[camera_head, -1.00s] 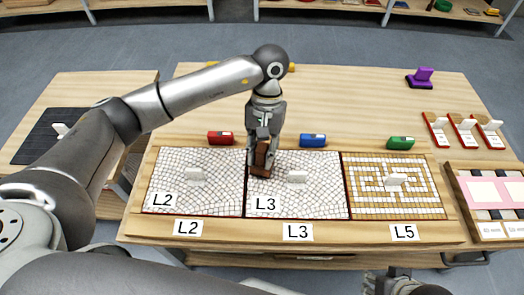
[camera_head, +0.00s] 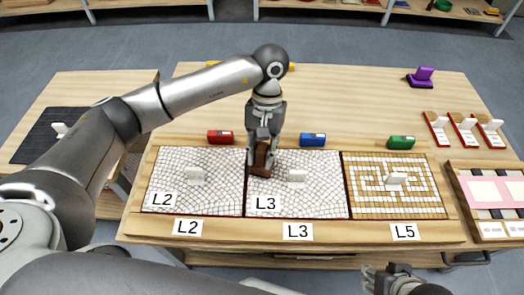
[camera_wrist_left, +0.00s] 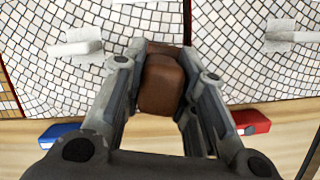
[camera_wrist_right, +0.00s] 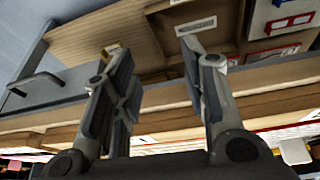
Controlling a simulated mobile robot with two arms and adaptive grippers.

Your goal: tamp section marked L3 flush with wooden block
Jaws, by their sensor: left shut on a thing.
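The mosaic section marked L3 (camera_head: 322,198) is the middle panel, a pale irregular mosaic with a white handle (camera_head: 297,176) on it. My left gripper (camera_head: 262,160) is shut on a brown wooden block (camera_head: 260,167) over the back left corner of L3, by the border with L2. In the left wrist view the block (camera_wrist_left: 162,85) sits between the fingers above the mosaic. Whether it touches the tiles I cannot tell. My right gripper (camera_head: 385,275) is at the bottom edge; in the right wrist view its fingers (camera_wrist_right: 165,85) are apart and empty.
Section L2 (camera_head: 195,160) lies left of L3, and the brown patterned L5 (camera_head: 405,205) lies right. Red (camera_head: 220,137), blue (camera_head: 312,140) and green (camera_head: 400,143) blocks stand behind the panels. A purple object (camera_head: 420,77) is at the back right. The table behind the coloured blocks is largely clear.

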